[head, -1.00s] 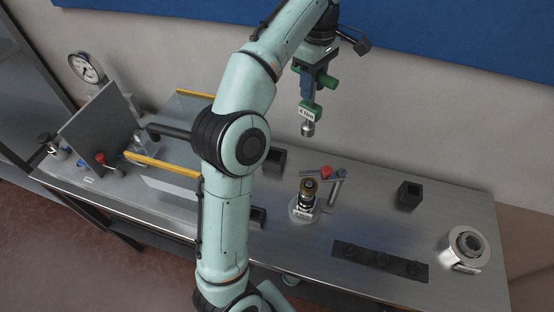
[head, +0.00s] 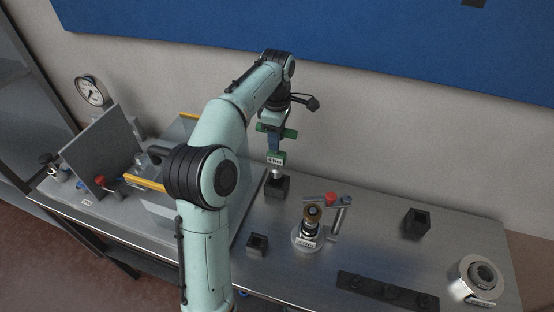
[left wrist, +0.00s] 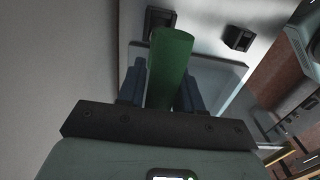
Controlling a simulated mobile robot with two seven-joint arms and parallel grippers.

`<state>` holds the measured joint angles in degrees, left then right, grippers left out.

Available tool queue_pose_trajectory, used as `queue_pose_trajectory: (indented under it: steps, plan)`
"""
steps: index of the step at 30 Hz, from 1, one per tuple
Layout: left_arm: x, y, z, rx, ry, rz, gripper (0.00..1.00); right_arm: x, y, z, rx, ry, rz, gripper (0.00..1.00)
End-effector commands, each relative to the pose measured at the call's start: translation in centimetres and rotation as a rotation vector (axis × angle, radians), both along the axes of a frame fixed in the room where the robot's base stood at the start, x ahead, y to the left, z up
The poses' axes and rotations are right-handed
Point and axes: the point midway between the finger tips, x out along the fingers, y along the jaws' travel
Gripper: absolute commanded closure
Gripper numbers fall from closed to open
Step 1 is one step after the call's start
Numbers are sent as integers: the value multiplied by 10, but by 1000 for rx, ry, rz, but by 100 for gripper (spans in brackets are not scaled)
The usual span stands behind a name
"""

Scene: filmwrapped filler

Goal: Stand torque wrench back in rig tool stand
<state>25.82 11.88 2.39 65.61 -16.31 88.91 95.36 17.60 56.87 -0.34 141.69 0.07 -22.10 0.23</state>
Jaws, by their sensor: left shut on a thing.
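The torque wrench (head: 276,158) has a green handle, a white label and a metal tip pointing down. My left gripper (head: 272,140) is shut on it; in the left wrist view the green handle (left wrist: 170,62) sits between its blue fingers. The wrench hangs about upright, its tip directly over or just at the mouth of a black square tool stand (head: 277,188) at the back of the bench. I cannot tell whether the tip is inside. My right gripper is not in view.
Similar black square holders stand nearer the front (head: 257,245) and at right (head: 416,223). A grey panel (head: 103,150) and gauge (head: 91,91) are at left, a metal ring (head: 480,277) at far right.

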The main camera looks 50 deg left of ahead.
Motion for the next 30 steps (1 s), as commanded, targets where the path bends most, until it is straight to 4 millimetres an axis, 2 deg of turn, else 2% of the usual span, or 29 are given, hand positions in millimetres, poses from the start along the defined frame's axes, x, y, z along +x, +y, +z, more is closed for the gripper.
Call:
queue_pose_trajectory:
  steps: [1, 3, 10, 17, 29, 30]
  plan:
    - [-2, 0, -14, 0, 4, 1, 100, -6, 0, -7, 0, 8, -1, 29]
    - [-1, 0, -23, 0, 0, 0, 100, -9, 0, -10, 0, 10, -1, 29]
    - [1, 0, -36, 1, -3, 0, 100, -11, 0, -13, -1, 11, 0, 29]
    - [0, 0, -71, -1, -1, -1, 100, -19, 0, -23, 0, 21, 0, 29]
    - [1, 0, -75, 0, -4, -1, 100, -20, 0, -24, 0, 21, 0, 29]
    - [1, 0, -77, 0, -2, -1, 62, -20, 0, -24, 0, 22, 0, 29]
